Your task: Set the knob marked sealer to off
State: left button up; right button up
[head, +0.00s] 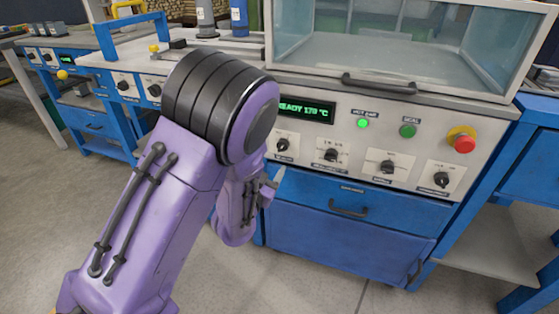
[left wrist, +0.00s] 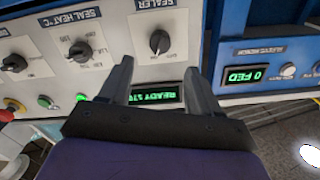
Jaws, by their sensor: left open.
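The sealer knob (head: 282,145) is the dark knob at the left end of the row on the grey machine panel, below the green-lit display. In the left wrist view the same knob (left wrist: 160,43) sits under the label "SEALER", on a pale plate; I cannot read which position its pointer marks. My left gripper (head: 272,183) is low in front of the panel, near this knob. In the left wrist view its two fingers (left wrist: 159,66) are apart and empty, with the knob just beyond the tips, not between them. My right gripper is in neither view.
More knobs (head: 331,155) run along the panel to the right, with green buttons (head: 408,131) and a red stop button (head: 463,140) above them. A blue drawer (head: 300,195) lies below. A glass-sided hood (head: 400,50) stands on top. Another blue bench (head: 95,75) stands left.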

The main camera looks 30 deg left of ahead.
aim_at(280, 149)
pick_arm(q)
jog(key=x, duration=0.8)
jog(key=shift+w+a+b, duration=0.15)
jog(key=shift+w+b, duration=0.1)
jog(key=shift+b, duration=0.05)
jog(key=c, duration=1)
